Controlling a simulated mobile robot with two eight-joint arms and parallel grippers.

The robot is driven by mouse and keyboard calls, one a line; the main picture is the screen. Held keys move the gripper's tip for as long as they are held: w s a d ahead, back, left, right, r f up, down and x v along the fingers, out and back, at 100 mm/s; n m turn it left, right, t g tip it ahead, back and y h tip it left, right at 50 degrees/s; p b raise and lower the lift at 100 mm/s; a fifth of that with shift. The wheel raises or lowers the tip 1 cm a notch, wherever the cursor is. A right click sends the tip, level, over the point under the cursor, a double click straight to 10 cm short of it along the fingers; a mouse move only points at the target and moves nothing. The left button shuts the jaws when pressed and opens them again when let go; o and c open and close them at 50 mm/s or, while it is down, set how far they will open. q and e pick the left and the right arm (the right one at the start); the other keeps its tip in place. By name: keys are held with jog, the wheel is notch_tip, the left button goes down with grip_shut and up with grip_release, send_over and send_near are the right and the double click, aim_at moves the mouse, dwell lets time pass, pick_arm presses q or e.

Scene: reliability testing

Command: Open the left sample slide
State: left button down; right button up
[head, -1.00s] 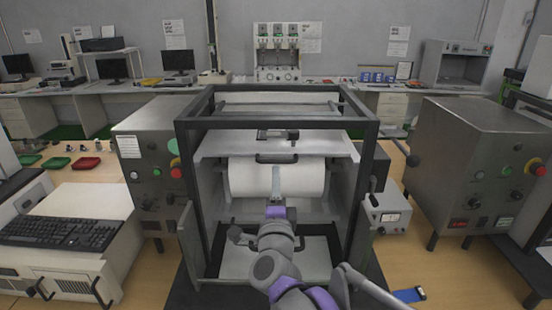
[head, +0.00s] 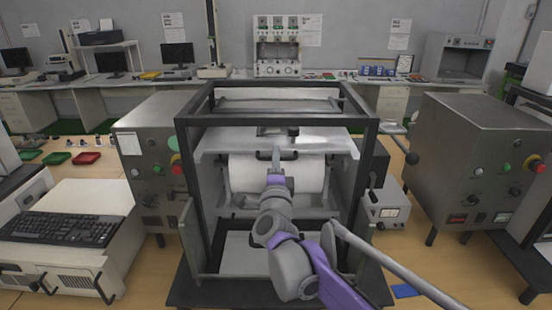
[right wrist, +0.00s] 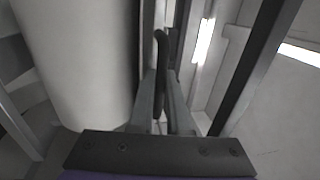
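The black-framed machine (head: 361,180) stands in the middle of the head view. Inside it, a flat pale plate (head: 225,146) lies above a large white cylinder (head: 242,178). A dark curved handle (head: 262,155) sits at the plate's front edge, partly hidden by my gripper. My right gripper (head: 276,155) is at this handle, pointing away into the machine. In the right wrist view, the dark handle (right wrist: 161,50) passes between the two fingers, which look apart with small gaps beside it. Which part is the left sample slide is not clear. My left gripper is not in view.
Dark frame posts (head: 190,200) flank the opening on both sides. A grey control box (head: 150,150) stands close on the left and a small meter box (head: 388,210) on the right. A keyboard (head: 62,228) lies at the left. My arm fills the front middle.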

grip_shut()
dwell(1.0)
jog(key=shift+s, duration=0.1)
